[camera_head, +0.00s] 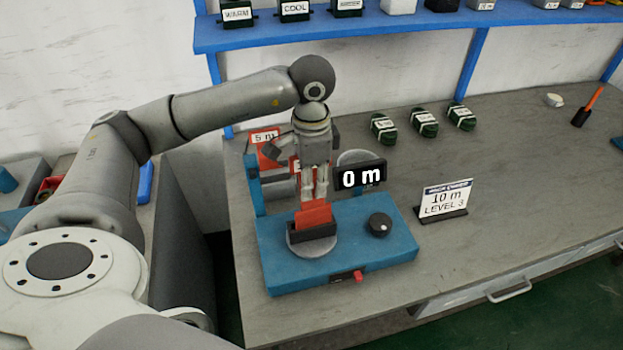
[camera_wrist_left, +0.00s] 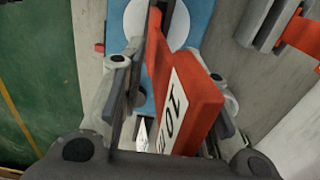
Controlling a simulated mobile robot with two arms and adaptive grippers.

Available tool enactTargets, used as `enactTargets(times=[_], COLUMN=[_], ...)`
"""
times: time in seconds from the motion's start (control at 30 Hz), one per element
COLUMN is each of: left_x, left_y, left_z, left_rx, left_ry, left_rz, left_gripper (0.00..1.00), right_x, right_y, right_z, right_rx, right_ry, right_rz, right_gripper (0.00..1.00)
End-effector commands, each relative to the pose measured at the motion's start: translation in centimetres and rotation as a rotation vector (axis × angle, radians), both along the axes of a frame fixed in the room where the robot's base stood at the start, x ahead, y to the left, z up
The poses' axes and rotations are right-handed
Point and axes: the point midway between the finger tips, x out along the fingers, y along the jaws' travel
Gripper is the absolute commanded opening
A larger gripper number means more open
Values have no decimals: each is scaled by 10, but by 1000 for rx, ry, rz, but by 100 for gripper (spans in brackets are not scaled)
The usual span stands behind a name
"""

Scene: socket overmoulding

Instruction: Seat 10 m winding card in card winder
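The card winder (camera_head: 278,278) is a blue box with a grey disc and a dark card holder (camera_head: 312,231) on top, a dark knob (camera_head: 380,223) and a "0 m" display (camera_head: 360,176). A red winding card (camera_head: 314,213) stands in the dark holder; how deep it sits is hard to tell. In the left wrist view the card (camera_wrist_left: 198,98) bears a white label that appears to read 10 m. My left gripper (camera_head: 315,192) points down just above the holder. Its fingers (camera_wrist_left: 170,105) are apart around the card, with a clear gap on the left side. My right gripper is not in view.
A red "5 m" card (camera_head: 265,137) stands behind the winder. A "10 m LEVEL 3" sign (camera_head: 445,201) stands to its right. Several dark green wound bundles (camera_head: 424,122) lie farther back under the blue shelf (camera_head: 345,31). The right side of the table is mostly clear.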

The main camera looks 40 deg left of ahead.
Motion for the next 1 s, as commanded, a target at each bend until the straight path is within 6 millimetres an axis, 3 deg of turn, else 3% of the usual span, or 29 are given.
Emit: enactTargets(times=[0.37,0.6,0.8,1.0], left_x=[2,2,2,2], left_y=[-2,-2,-1,-1], left_z=[16,67,104,120], left_rx=[-5,-5,-4,-4], left_ry=[-9,-13,-8,-7], left_rz=[-2,-3,-4,-3], left_gripper=[30,30,30,30], right_x=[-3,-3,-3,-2], right_y=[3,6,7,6], right_z=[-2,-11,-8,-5], right_rx=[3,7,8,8], right_ry=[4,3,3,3], right_rz=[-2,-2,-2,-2], right_gripper=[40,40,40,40])
